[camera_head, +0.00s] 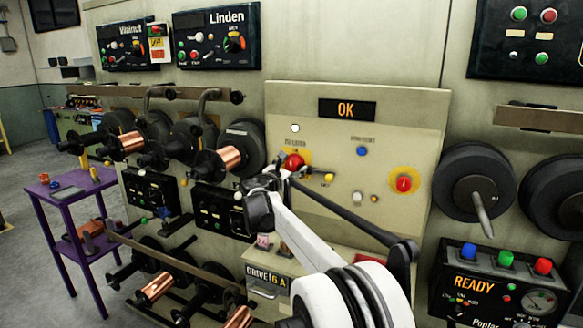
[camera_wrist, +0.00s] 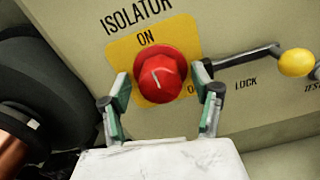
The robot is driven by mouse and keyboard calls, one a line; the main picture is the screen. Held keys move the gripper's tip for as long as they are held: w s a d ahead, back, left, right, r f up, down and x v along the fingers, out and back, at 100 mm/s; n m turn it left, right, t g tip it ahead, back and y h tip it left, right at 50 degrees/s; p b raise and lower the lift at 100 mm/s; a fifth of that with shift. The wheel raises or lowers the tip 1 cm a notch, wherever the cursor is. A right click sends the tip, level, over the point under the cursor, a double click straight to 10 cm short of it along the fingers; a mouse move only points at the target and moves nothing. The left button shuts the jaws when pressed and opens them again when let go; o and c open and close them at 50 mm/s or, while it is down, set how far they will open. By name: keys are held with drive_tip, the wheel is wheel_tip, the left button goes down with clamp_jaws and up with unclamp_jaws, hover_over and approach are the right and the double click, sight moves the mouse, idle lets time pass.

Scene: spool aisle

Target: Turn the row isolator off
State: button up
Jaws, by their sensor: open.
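The row isolator is a red rotary knob (camera_head: 293,163) on a yellow plate, set in the beige panel (camera_head: 350,125). In the wrist view the red knob (camera_wrist: 159,76) sits below the word ON, and its white mark points up toward that word, leaning slightly left. My gripper (camera_wrist: 162,84) is open, with one green-padded finger on each side of the knob. Small gaps seem to show, so I cannot tell whether either finger touches it. In the head view my gripper (camera_head: 272,182) is at the knob's lower left and partly hidden by its own links.
A lever with a yellow ball (camera_wrist: 296,62) juts out right of the knob, near the word LOCK. A black spool (camera_wrist: 45,100) is close on the left. The panel also carries an OK display (camera_head: 347,109), a blue button (camera_head: 362,151) and a red button (camera_head: 404,183).

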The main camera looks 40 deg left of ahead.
drive_tip(key=c, duration=1.2)
drive_tip(key=shift+o, duration=0.2)
drive_tip(key=shift+f+m+b, duration=0.1)
drive_tip(key=shift+m+b, duration=0.2)
drive_tip(key=shift+m, duration=0.2)
drive_tip(key=m+b, duration=0.1)
drive_tip(key=m, duration=0.1)
drive_tip(key=shift+m, duration=0.4)
drive_tip(key=m+b, duration=0.2)
drive_tip(key=m, duration=0.3)
drive_tip(key=shift+m, duration=0.3)
drive_tip(key=m+b, duration=0.1)
drive_tip(key=m, duration=0.3)
drive_tip(key=shift+m, duration=2.2)
